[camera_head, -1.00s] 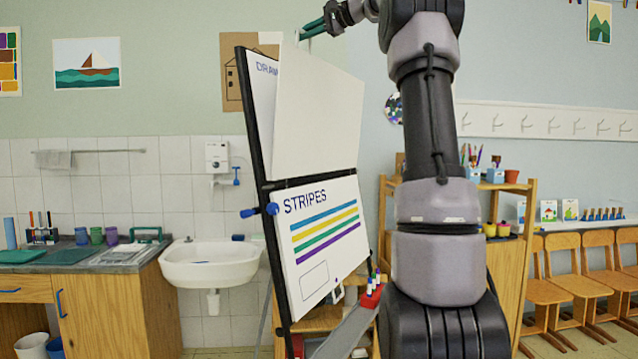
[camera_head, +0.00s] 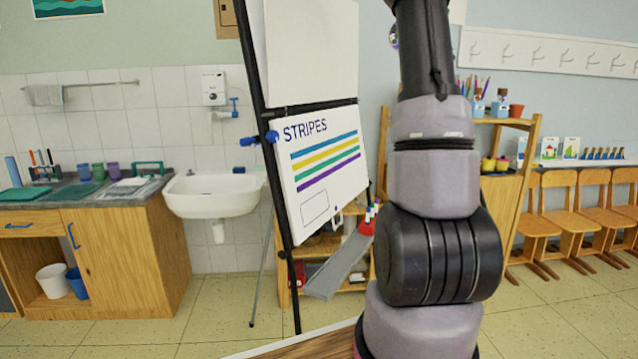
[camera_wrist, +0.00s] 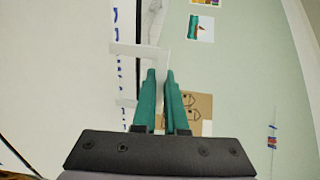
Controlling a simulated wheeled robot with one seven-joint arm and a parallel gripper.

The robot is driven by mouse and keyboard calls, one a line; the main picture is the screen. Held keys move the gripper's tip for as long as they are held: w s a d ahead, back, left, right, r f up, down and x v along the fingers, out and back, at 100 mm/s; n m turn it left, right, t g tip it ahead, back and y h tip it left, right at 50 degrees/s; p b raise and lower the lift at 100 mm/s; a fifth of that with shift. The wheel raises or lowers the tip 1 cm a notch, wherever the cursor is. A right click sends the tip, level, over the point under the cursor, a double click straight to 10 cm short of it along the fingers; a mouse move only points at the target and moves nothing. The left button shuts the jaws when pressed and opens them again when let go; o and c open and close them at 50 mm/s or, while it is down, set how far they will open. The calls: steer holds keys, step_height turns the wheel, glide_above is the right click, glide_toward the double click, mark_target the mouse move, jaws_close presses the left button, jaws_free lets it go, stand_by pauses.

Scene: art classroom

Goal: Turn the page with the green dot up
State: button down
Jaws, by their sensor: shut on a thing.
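A flip board (camera_head: 318,105) stands left of my arm, with an upper and a lower half. A blank white page (camera_head: 311,50) is at the upper half, its top cut off by the head view. The lower half carries a page reading STRIPES (camera_head: 333,195), with blue, yellow, green and purple lines. No green dot is visible. My gripper (camera_wrist: 160,72) shows only in the wrist view, its two green fingers close together. It is shut on a page, whose held edge is hard to make out. A pale tab or strip (camera_wrist: 140,52) lies just beyond the fingertips.
A white sink (camera_head: 213,193) and a wooden counter (camera_head: 120,255) stand at the left. Behind my arm is a wooden shelf (camera_head: 533,150), with a row of chairs (camera_head: 590,205) at the right. A grey sloping ledge (camera_head: 340,265) is under the board.

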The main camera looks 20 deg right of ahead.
steer(key=shift+r+x, duration=0.2)
steer(key=shift+x, duration=1.7)
steer(key=shift+r+x, duration=0.2)
steer(key=shift+x, duration=1.7)
steer(key=c, duration=0.9)
jaws_free()
steer(key=shift+w+a, duration=0.1)
steer(key=shift+f, duration=0.1)
steer(key=shift+v, duration=6)
